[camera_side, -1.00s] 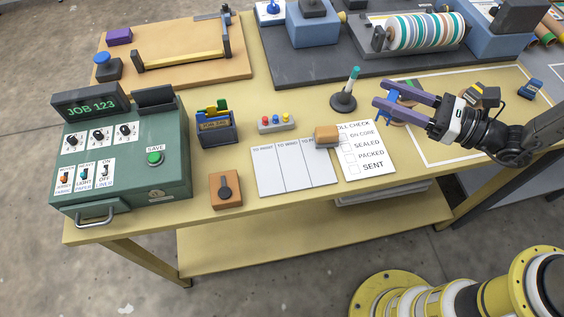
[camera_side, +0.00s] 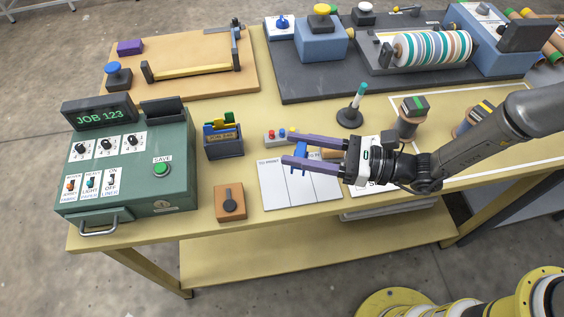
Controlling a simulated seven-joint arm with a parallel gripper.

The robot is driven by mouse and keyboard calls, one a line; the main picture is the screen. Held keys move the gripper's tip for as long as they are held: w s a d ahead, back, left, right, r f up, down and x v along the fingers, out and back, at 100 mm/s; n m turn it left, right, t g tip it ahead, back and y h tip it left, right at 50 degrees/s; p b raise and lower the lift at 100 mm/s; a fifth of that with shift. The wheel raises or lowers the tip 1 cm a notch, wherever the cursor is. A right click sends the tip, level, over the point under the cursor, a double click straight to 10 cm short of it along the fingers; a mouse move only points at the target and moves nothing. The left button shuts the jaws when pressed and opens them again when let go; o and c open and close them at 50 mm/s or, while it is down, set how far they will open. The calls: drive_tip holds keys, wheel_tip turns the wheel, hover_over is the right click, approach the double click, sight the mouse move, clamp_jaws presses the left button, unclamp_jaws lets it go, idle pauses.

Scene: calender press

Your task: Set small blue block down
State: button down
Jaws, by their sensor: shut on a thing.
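My gripper (camera_side: 287,149) has two long purple fingers that point left. It is shut on a small blue block (camera_side: 301,156), held between the fingers near their tips. The block shows above the three-column white sheet (camera_side: 283,192), which lies on the yellow table. The height of the block over the sheet is hard to tell. The fingers cover the right part of the sheet and most of a tan block (camera_side: 331,154).
A card holder (camera_side: 223,141) and the green console (camera_side: 140,165) stand to the left. A black stand with a teal-tipped marker (camera_side: 352,113) is behind. An orange-brown knob box (camera_side: 230,202) sits in front.

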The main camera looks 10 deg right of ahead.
drive_tip(key=a+f, duration=0.1)
drive_tip(key=w+f, duration=0.1)
drive_tip(key=f, duration=0.1)
drive_tip(key=w+a+f, duration=0.1)
drive_tip(key=shift+w+a+f, duration=0.2)
drive_tip(key=shift+a+f, duration=0.05)
drive_tip(key=shift+a, duration=0.05)
drive_tip(key=shift+w+a+f, duration=0.15)
drive_tip(key=shift+f, duration=1.6)
drive_tip(key=shift+f, duration=0.2)
drive_tip(key=shift+c, duration=1.7)
unclamp_jaws()
drive_tip(key=shift+r, duration=0.15)
drive_tip(key=shift+d, duration=0.3)
drive_tip(key=v, duration=1.1)
drive_tip(key=shift+d, duration=0.2)
drive_tip(key=shift+r, duration=0.1)
